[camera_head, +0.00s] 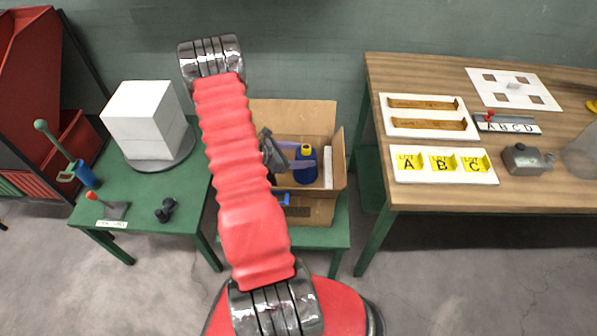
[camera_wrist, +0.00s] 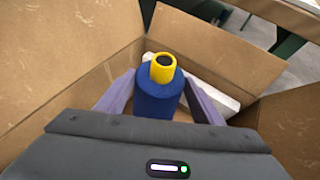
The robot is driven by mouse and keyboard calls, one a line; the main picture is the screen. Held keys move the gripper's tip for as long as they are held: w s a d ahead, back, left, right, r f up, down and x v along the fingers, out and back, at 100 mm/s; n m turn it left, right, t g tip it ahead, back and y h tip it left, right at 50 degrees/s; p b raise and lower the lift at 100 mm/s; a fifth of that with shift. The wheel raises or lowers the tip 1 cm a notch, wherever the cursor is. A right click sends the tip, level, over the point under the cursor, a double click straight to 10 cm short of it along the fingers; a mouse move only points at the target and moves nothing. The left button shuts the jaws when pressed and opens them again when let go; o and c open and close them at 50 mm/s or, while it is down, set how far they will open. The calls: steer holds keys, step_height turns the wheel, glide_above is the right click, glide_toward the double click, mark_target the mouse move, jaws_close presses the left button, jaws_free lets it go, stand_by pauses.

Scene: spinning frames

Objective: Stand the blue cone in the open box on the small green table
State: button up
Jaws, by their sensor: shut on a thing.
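The blue cone (camera_head: 306,171), with a yellow top, stands upright within the open cardboard box (camera_head: 338,148) on the small green table (camera_head: 328,236). In the wrist view the cone (camera_wrist: 157,98) is between the two purple fingers of my gripper (camera_wrist: 159,88), which is shut on it. The box walls (camera_wrist: 60,50) rise around it in that view. My gripper (camera_head: 300,157) reaches into the box from the left in the head view, partly hidden by my red arm. The cone's base is hidden, so I cannot tell whether it touches the box floor.
A white block (camera_head: 327,167) lies along the box's right inner side, close to the cone. A wooden table (camera_head: 460,193) with panels stands at right.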

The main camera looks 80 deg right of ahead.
mark_target(308, 175)
steer(key=shift+f, duration=1.1)
steer(key=shift+f, duration=2.65)
steer(key=o, duration=2)
